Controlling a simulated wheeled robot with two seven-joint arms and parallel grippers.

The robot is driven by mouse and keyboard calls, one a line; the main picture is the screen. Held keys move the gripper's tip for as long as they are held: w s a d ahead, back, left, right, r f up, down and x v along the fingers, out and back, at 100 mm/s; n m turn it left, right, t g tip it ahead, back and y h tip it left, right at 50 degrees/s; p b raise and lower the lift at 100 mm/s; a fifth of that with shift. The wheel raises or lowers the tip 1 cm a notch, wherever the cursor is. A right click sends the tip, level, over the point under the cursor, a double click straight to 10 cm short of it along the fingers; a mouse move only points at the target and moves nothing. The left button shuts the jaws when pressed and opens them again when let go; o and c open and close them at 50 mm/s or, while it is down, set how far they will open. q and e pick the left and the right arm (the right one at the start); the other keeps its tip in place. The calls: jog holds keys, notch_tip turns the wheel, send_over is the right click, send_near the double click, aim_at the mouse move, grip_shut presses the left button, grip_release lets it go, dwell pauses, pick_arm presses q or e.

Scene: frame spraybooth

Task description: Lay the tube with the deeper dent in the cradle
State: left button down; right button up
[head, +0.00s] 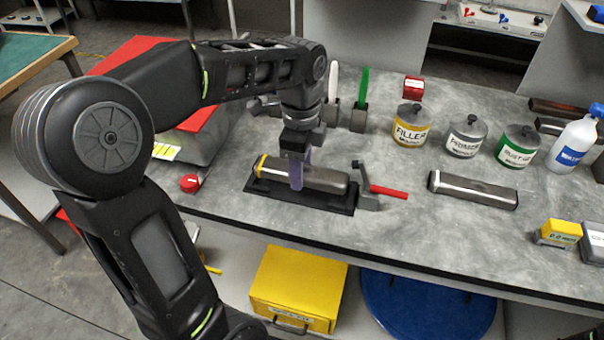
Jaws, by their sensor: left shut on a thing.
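My left gripper (297,178) points down and is shut around the middle of a grey metal tube with a yellow band at its left end (325,180). This tube lies level along a black cradle (325,203) on the grey bench; I cannot tell whether it rests fully in it or is just above. A second metal tube (473,190) lies on the bench to the right, apart from the gripper. The gripper hides part of the held tube, and I cannot make out either tube's dent clearly. My right gripper is not in view.
A clamp with a red handle (388,192) stands at the cradle's right end. FILLER (411,130), PRIMER (465,140) and green-labelled (517,147) cans stand behind. A red tape measure-like item (190,183) lies left.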

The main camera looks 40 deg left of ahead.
pick_arm(q)
jog(key=shift+w+a, duration=0.15)
jog(key=shift+w, duration=0.25)
notch_tip(320, 180, down, 3)
jog(key=shift+f+p, duration=0.2)
jog(key=shift+p, duration=0.1)
jog(key=shift+f, duration=0.15)
jog(key=shift+f, duration=0.15)
jog(key=c, duration=0.7)
grip_release()
